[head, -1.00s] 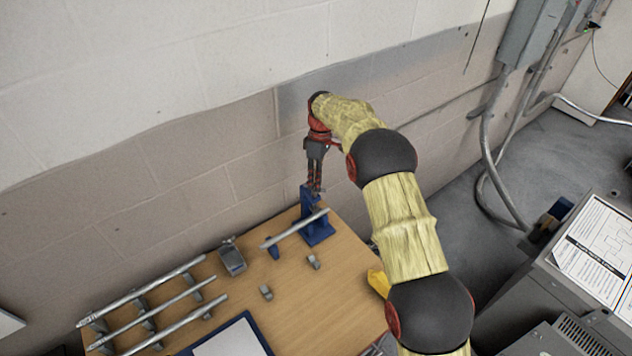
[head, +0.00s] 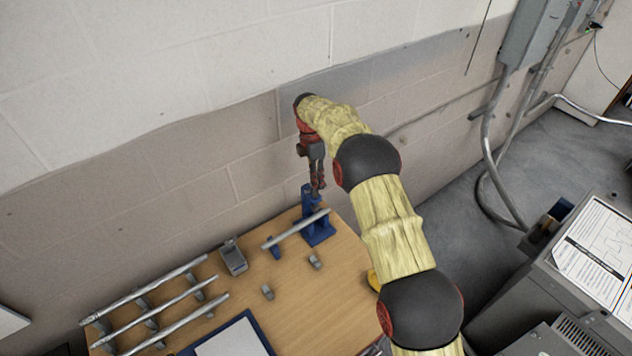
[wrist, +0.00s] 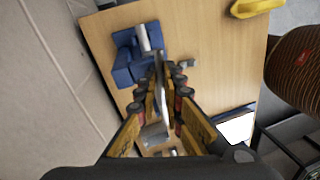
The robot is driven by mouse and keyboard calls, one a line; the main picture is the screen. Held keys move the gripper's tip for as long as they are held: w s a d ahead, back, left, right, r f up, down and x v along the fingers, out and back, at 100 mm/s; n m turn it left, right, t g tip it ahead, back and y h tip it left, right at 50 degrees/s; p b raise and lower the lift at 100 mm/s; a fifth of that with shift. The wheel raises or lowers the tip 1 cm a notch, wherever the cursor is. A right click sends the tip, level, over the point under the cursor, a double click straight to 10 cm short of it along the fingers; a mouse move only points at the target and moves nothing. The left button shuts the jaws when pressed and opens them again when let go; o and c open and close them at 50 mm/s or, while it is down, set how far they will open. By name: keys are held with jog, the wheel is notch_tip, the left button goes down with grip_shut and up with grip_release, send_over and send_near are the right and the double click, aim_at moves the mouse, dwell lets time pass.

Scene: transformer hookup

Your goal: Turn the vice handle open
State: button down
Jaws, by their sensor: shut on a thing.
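The blue vice (head: 318,232) stands at the back right corner of the wooden table, with a grey rod (head: 290,232) lying across it. In the wrist view the vice (wrist: 125,66) is just left of the fingertips. My gripper (head: 318,190) points down at the top of the vice. In the wrist view my gripper (wrist: 164,78) has its fingers close together, with the grey rod (wrist: 163,105) showing between them. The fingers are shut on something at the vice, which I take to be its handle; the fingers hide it.
The wooden table (head: 335,285) also bears a rack of several grey rods (head: 165,300), a grey block (head: 233,258), small grey holders (head: 315,262) and a clipboard (head: 232,340). The wall is close behind the vice. A yellow object (wrist: 255,7) lies at the table's edge.

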jog(key=shift+n, duration=0.4)
jog(key=c, duration=1.9)
grip_release()
notch_tip(320, 180, up, 12)
jog(key=w+a, duration=0.1)
jog(key=w, duration=0.1)
jog(key=shift+f, duration=0.2)
jog(key=shift+w+a, duration=0.1)
